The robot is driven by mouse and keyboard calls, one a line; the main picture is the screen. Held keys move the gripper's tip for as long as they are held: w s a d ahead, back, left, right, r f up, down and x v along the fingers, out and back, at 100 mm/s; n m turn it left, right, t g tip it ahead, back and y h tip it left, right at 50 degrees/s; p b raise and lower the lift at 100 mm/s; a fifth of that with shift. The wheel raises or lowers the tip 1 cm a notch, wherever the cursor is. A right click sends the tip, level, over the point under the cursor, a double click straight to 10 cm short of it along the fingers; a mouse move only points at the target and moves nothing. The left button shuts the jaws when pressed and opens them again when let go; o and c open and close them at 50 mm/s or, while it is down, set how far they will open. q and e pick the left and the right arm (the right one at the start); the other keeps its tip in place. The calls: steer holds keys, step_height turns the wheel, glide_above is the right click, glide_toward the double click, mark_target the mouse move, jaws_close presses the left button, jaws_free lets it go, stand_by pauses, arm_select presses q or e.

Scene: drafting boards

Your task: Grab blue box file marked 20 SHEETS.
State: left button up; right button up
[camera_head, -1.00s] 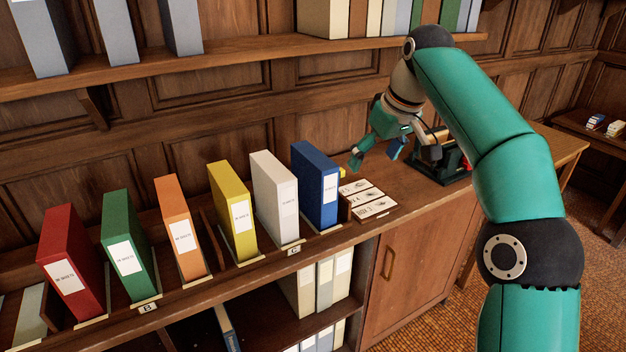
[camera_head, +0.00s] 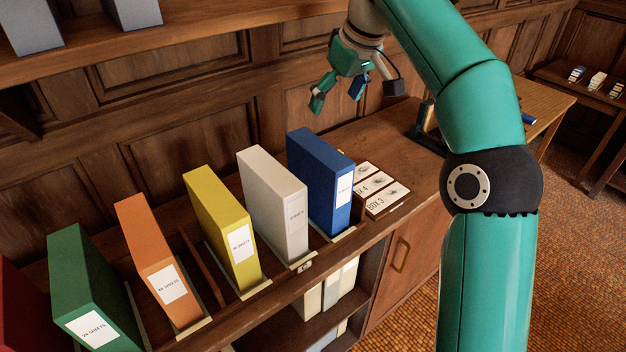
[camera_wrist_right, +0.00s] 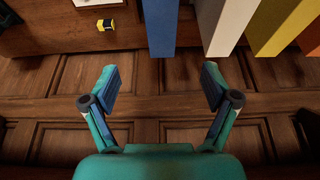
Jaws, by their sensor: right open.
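The blue box file (camera_head: 309,178) stands upright at the right end of a row of coloured files in the head view. Its white label faces front, but the print is too small to read. In the right wrist view the blue file (camera_wrist_right: 175,22) hangs in from the top edge, beyond the fingertips. My right gripper (camera_head: 338,96) is open and empty, above and behind the blue file in the head view. Its spread fingers (camera_wrist_right: 159,78) show in the wrist view, with nothing between them. My left gripper is in neither view.
A white file (camera_head: 270,205) stands left of the blue one, then yellow (camera_head: 215,220), orange (camera_head: 150,250) and green (camera_head: 85,280) files. Small labelled boxes (camera_head: 386,199) lie right of the blue file. A panelled wall (camera_head: 190,125) rises behind.

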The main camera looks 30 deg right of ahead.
steer(key=b, duration=0.2)
glide_above(319, 148)
steer(key=s, duration=0.1)
steer(key=f, duration=0.8)
steer(key=shift+s+d, duration=0.15)
steer(key=shift+d, duration=0.15)
steer(key=shift+s+b+x, duration=0.2)
steer(key=shift+b+x, duration=0.15)
steer(key=shift+x, duration=1.25)
steer(key=shift+s+b+x, duration=0.15)
steer(key=shift+b+x, duration=0.15)
steer(key=shift+x, duration=1.35)
steer(key=shift+a+f, duration=0.2)
steer(key=shift+f, duration=0.2)
jaws_close()
steer(key=shift+r, duration=0.1)
